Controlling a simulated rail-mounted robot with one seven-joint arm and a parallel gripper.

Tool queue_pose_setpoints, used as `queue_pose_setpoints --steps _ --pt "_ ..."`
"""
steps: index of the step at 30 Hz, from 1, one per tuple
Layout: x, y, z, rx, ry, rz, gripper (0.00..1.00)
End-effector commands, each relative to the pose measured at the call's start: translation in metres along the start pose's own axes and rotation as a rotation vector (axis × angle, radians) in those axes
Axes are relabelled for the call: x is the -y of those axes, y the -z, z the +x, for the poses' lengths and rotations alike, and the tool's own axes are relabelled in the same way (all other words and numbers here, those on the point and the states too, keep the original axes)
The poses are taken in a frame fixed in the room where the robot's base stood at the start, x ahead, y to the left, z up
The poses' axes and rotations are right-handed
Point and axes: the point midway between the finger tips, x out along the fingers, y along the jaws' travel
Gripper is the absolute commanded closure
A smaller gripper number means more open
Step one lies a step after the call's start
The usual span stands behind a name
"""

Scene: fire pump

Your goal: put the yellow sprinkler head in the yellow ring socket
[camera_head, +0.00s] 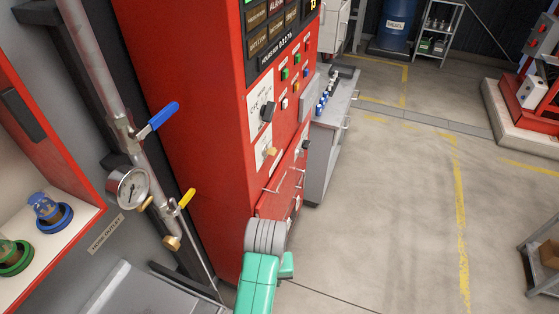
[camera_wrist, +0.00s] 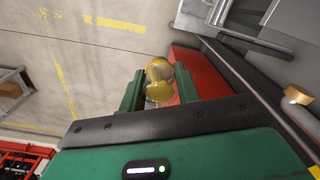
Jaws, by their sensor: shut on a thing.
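In the wrist view, the yellow-and-brass sprinkler head (camera_wrist: 160,78) is between the two green fingers of my gripper (camera_wrist: 159,92). The gripper is shut on it and holds it above the floor. In the head view, only the green arm end shows low in the middle; the fingers and the held head are hidden. I cannot make out the yellow ring socket in either view. At the left of the head view, a blue ring (camera_head: 54,219) and a green ring (camera_head: 18,262) each hold a brass sprinkler head on a pale shelf.
A red control cabinet (camera_head: 190,110) stands tall beside my arm. A pipe with a blue-handled valve (camera_head: 163,116), gauge (camera_head: 127,187) and yellow-handled valve (camera_head: 187,198) runs left of it. A grey cabinet (camera_head: 330,130) stands behind. The concrete floor (camera_head: 385,210) at right is open.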

Motion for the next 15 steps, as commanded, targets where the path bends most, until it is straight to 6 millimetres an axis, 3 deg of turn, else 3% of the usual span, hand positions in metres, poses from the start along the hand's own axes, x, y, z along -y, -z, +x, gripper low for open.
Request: queue_pose_setpoints --steps 6,15 --pt "-0.035 0.015 -0.01 -0.002 -0.002 0.082 0.92" --pt "-0.03 -0.01 -0.04 0.001 0.0 0.082 0.92"
